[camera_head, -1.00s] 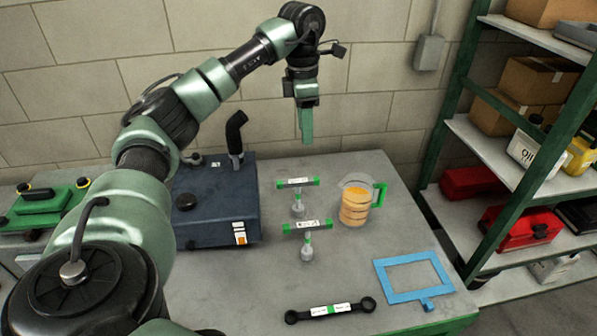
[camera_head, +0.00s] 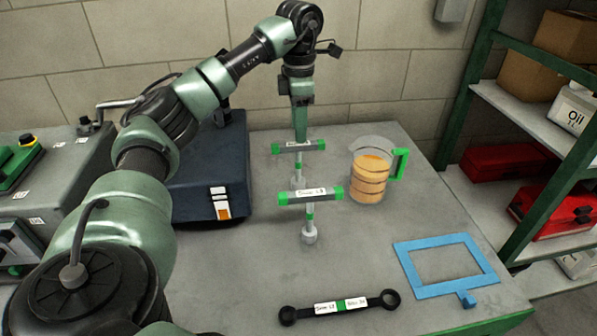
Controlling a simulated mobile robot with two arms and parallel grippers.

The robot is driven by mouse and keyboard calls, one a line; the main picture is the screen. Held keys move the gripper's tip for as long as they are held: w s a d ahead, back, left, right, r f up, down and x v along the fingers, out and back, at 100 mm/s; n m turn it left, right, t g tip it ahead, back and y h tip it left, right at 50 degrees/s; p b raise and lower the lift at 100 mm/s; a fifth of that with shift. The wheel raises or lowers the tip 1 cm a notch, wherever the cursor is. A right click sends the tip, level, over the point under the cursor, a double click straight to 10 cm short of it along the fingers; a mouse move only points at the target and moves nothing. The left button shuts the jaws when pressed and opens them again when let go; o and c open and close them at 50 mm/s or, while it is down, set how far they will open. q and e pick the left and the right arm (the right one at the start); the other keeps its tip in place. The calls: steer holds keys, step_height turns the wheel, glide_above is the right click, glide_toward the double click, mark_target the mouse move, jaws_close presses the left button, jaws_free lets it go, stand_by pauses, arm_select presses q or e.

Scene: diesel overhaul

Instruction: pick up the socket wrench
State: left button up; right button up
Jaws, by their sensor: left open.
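Two T-handled tools with green-ended grey bars, labels and socket-like lower ends stand upright on the grey workbench (camera_head: 400,240). The rear T-handled tool (camera_head: 285,149) is farther back, and the front T-handled tool (camera_head: 329,194) is larger in view. I cannot read which label names the socket wrench. My left gripper (camera_head: 300,138) points down with green fingers just above or behind the rear tool's bar. It is open and appears empty; contact with the bar cannot be told. The rear tool's lower end is partly hidden by the front tool. My right gripper is out of view.
A clear jug (camera_head: 370,178) with amber liquid and a green handle stands right of the tools. A double-ring spanner (camera_head: 363,303) and a blue frame (camera_head: 427,290) lie in front. A dark blue case (camera_head: 205,175) is at left, green shelving (camera_head: 470,90) at right.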

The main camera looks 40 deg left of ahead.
mark_target(298, 150)
arm_select(q)
steer(key=shift+f, duration=0.8)
step_height(298, 150, down, 6)
steer(key=shift+s+f+p, duration=0.1)
steer(key=shift+f+p, duration=0.05)
steer(key=shift+p, duration=0.5)
steer(key=shift+f, duration=0.35)
jaws_close()
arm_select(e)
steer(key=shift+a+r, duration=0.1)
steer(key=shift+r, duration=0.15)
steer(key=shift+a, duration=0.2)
